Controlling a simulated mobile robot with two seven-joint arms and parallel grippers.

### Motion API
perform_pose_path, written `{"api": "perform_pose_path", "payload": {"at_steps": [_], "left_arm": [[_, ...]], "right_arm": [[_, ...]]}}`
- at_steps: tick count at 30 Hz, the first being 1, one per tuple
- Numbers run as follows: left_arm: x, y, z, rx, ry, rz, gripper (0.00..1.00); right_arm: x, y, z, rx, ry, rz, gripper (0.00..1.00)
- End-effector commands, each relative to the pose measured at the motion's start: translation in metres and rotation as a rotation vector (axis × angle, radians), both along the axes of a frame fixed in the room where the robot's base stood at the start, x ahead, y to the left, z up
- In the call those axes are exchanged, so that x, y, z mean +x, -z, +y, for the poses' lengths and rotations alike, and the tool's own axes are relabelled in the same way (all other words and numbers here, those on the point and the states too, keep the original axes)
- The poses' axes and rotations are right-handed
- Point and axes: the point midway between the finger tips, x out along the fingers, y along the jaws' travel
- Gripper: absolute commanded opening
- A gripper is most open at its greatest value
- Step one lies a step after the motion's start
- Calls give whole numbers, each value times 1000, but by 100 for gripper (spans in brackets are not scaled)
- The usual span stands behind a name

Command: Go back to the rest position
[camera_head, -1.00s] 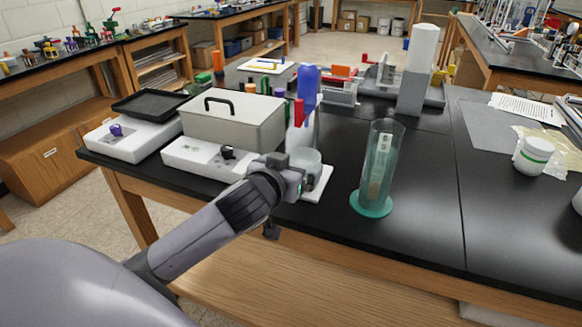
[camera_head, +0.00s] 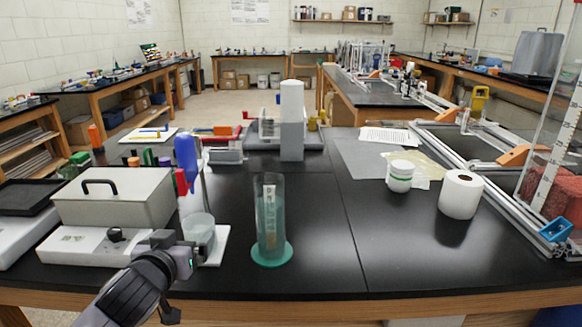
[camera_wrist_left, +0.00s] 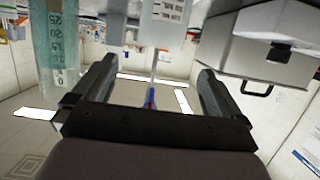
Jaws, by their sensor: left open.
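My left gripper (camera_head: 186,256) is at the front edge of the black bench, in front of a clear beaker (camera_head: 199,228) on a white base. In the left wrist view its two fingers stand wide apart and nothing is held between them (camera_wrist_left: 150,88). A blue-topped upright item (camera_head: 186,158) stands just behind the beaker. My right gripper is not in view.
A tall cylinder with a teal base (camera_head: 271,225) stands right of the gripper. A grey lidded box (camera_head: 115,198) is to the left. A white jar (camera_head: 400,176), a paper roll (camera_head: 461,194) and a metal frame (camera_head: 495,190) are to the right. The front middle of the bench (camera_head: 340,240) is clear.

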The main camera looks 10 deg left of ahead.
Motion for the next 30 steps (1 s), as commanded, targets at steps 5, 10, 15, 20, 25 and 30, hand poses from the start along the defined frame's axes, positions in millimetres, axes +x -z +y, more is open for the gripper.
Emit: {"api": "perform_pose_path", "payload": {"at_steps": [5,10,15,20,25,30], "left_arm": [[-26,35,-12,2,16,116,100],[-92,99,-34,15,71,374,100],[-168,146,-55,22,157,632,100],[-230,168,-68,17,241,819,100],[-289,179,-80,0,331,981,100],[-261,201,-85,12,346,860,100]], "right_arm": [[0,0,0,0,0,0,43],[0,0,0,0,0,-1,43],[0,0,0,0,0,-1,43],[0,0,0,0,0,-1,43],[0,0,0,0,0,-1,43],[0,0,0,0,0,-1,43]]}}
